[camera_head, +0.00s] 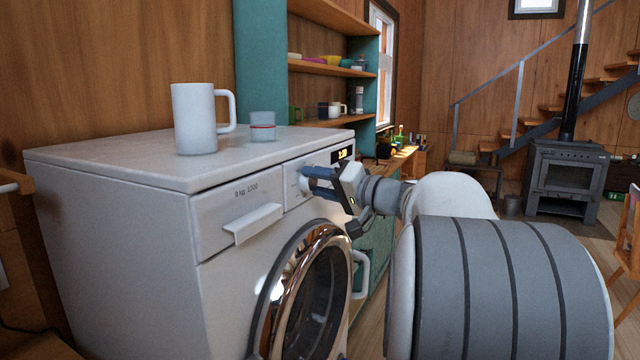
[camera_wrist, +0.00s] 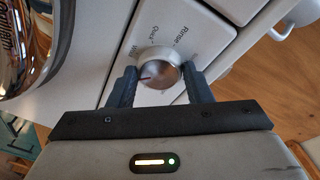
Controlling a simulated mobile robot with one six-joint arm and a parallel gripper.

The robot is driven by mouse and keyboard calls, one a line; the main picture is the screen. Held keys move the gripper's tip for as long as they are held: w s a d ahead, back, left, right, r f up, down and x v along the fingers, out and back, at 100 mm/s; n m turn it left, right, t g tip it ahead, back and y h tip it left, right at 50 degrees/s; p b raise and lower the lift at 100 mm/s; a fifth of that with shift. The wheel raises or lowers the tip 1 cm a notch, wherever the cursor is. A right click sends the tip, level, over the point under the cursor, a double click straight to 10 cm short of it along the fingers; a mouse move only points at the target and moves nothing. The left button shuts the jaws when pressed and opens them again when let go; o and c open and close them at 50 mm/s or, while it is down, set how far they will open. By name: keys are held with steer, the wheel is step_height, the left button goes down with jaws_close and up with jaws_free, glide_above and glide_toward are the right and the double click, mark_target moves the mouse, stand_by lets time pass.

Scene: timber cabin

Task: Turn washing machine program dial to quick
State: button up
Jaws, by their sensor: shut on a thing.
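The white washing machine (camera_head: 110,200) stands against the timber wall, with its control panel (camera_wrist: 190,42) facing my arm. The round silver program dial (camera_wrist: 158,68) shows in the wrist view, with a red mark pointing to the left of the picture. The printed words Quick (camera_wrist: 153,33) and Rinse (camera_wrist: 181,34) stand above the dial; another label at its left is partly covered. My gripper (camera_head: 311,182) is at the panel below the small lit display (camera_head: 342,154). Its two fingers are shut on the dial, one on each side. In the head view the gripper mostly hides the dial.
A white mug (camera_head: 195,122) and a small glass cup (camera_head: 262,126) stand on top of the machine. The detergent drawer handle (camera_head: 253,223) juts out left of my gripper. The round chrome-rimmed door (camera_head: 305,300) lies below. Shelves (camera_head: 330,68) stand behind.

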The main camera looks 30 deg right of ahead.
steer(key=shift+c, duration=1.4)
steer(key=shift+m, duration=0.3)
steer(key=m+p, duration=0.2)
steer(key=m, duration=0.1)
steer(key=shift+r+g, duration=0.2)
steer(key=shift+g, duration=0.2)
steer(key=m+p, duration=0.1)
steer(key=m, duration=0.1)
steer(key=m+p, duration=0.2)
steer(key=shift+d+r+m+g, duration=0.1)
steer(key=shift+r+m+g, duration=0.1)
steer(key=shift+m+g, duration=0.15)
steer(key=m+p, duration=0.3)
steer(key=p, duration=0.1)
steer(key=m+g+y+p, duration=0.1)
steer(key=m+p, duration=0.3)
steer(key=p, duration=0.1)
steer(key=shift+w+d+m+g+p, duration=0.15)
steer(key=shift+m+g+p, duration=0.1)
steer(key=shift+p, duration=0.05)
steer(key=shift+f, duration=0.1)
